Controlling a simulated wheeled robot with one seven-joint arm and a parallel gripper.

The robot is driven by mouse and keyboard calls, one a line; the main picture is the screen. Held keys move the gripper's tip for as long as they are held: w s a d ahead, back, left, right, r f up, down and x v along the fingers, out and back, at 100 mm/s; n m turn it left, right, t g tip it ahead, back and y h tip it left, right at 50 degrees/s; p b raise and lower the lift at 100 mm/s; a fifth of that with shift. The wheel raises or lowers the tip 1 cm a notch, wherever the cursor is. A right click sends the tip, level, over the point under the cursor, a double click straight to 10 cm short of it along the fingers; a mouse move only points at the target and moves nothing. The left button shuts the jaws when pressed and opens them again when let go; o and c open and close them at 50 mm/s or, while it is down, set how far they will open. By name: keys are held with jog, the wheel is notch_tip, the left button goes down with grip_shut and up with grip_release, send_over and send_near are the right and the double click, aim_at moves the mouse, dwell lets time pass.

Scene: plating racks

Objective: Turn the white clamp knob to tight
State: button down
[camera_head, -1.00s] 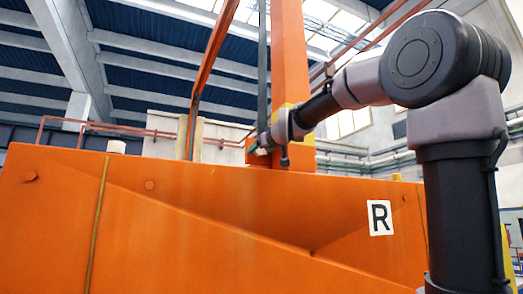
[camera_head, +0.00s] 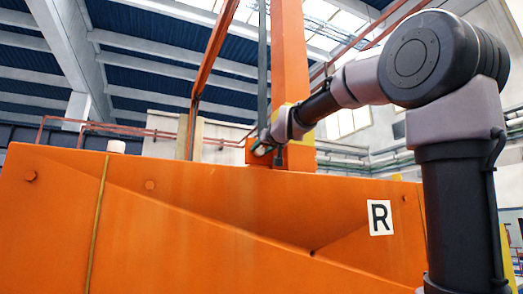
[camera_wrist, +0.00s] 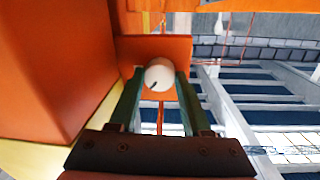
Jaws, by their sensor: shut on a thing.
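The white clamp knob (camera_wrist: 159,75) is in the upper middle of the wrist view, in front of an orange block (camera_wrist: 125,50). It is round, with a short dark mark on its lower left part. My gripper (camera_wrist: 160,88) has its two green fingers on either side of the knob and is shut on it. In the head view my gripper (camera_head: 262,149) is small, at the orange post above the top edge of the big orange tank. The knob cannot be made out there.
The big orange tank wall (camera_head: 200,220) with a white "R" label (camera_head: 380,218) fills the lower head view. An orange post (camera_head: 290,60) rises behind my gripper. A large orange surface (camera_wrist: 50,70) stands close on the left of the wrist view.

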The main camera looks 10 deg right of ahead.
jog(key=m, duration=0.5)
jog(key=shift+d, duration=0.1)
jog(key=shift+m+y, duration=0.3)
jog(key=shift+m, duration=1.9)
jog(key=shift+c, duration=1.8)
grip_release()
jog(key=shift+r, duration=0.1)
jog(key=s+d, duration=0.2)
jog(key=s, duration=0.8)
jog(key=shift+s+r, duration=0.25)
jog(key=shift+s, duration=0.1)
